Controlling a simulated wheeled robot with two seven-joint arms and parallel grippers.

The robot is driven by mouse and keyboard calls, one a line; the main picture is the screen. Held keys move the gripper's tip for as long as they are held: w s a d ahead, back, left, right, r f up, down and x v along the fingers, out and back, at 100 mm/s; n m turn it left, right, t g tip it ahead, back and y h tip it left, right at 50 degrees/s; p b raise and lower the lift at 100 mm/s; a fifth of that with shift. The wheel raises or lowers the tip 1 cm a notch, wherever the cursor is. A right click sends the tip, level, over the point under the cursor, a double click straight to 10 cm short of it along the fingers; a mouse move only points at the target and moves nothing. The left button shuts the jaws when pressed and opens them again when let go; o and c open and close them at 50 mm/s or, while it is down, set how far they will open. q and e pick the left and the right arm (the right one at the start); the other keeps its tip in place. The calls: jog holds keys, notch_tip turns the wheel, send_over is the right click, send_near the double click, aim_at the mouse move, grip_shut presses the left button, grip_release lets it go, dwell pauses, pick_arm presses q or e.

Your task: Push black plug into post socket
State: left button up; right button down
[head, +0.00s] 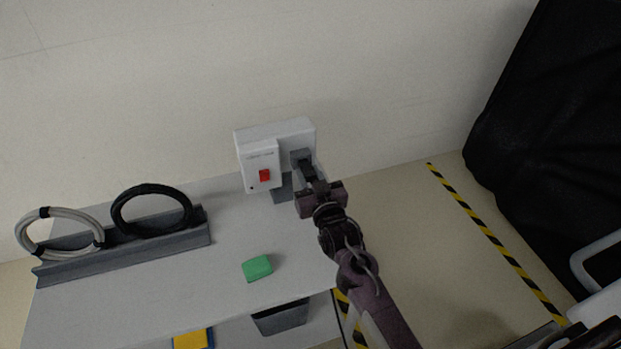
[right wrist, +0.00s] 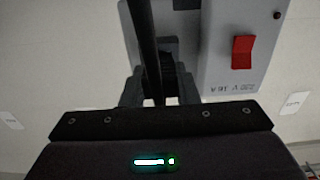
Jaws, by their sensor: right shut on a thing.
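The post (head: 292,131) is a light grey box with a red switch (head: 265,175) on its front and a dark socket face (head: 300,156) to the right of the switch. My right gripper (head: 306,174) is at that socket face. In the right wrist view its fingers (right wrist: 160,85) are shut on the black plug (right wrist: 168,76), a dark ribbed body. A black cable (right wrist: 143,40) crosses in front of the plug. The post also shows there, upside down, with the red switch (right wrist: 242,52). How deep the plug sits in the socket is hidden. My left gripper is not in view.
A rail (head: 130,250) at the left of the grey top (head: 190,290) holds a grey coil (head: 60,212) and a black coil (head: 152,187). A green block (head: 257,268) lies near the front. A black-covered cart (head: 560,130) stands right, beyond striped floor tape (head: 490,237).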

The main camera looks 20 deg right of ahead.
jog(key=shift+w, duration=0.85)
jog(key=c, duration=1)
grip_release()
jog(key=shift+c, duration=0.2)
jog(key=s+b, duration=0.2)
jog(key=s, duration=0.5)
jog(key=shift+s, duration=0.4)
jog(key=shift+d, duration=0.1)
